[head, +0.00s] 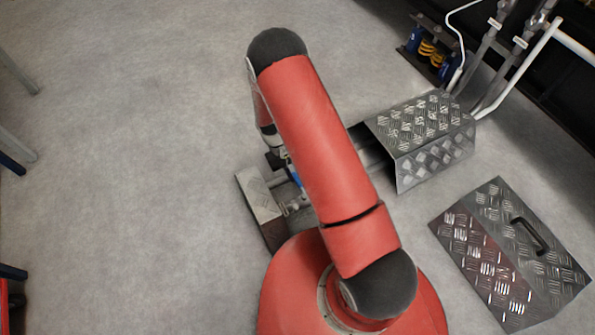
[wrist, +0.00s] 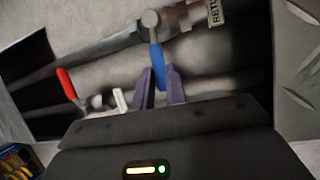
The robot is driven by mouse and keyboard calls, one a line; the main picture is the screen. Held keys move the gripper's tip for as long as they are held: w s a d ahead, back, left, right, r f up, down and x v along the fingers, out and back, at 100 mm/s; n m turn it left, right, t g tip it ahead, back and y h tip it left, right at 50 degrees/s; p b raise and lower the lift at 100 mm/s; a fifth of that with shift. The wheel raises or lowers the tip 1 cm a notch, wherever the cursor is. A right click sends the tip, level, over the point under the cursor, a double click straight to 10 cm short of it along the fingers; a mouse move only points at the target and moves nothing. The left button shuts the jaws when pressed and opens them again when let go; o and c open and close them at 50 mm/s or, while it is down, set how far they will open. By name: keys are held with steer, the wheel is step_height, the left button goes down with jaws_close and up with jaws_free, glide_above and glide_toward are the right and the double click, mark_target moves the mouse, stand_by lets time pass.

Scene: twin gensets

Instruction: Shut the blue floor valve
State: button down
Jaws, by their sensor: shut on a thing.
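The blue valve lever (wrist: 157,66) shows in the wrist view, running down from a round metal hub on a pipe. My gripper (wrist: 160,76) has its two purple fingers on either side of the lever's lower end and is shut on it. In the head view a small bit of blue (head: 295,178) shows beside my red arm, which hides most of the valve and my gripper. A second valve with a red handle (wrist: 67,84) sits to the left of the blue one in the wrist view.
A tag lettered "RETU" (wrist: 214,12) is on the pipe near the blue valve. A chequer-plate cover (head: 425,125) stands over the pipes to the right. A loose chequer-plate lid (head: 490,235) with a black handle lies on the floor. The floor at left is clear.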

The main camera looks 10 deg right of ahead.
steer(key=shift+a+n, duration=0.3)
steer(key=shift+n, duration=0.1)
steer(key=c, duration=1.4)
jaws_free()
steer(key=shift+r, duration=0.1)
steer(key=p+v, duration=0.1)
steer(key=v, duration=0.6)
steer(key=shift+a+r, duration=0.15)
steer(key=shift+r, duration=0.15)
steer(key=shift+r, duration=0.1)
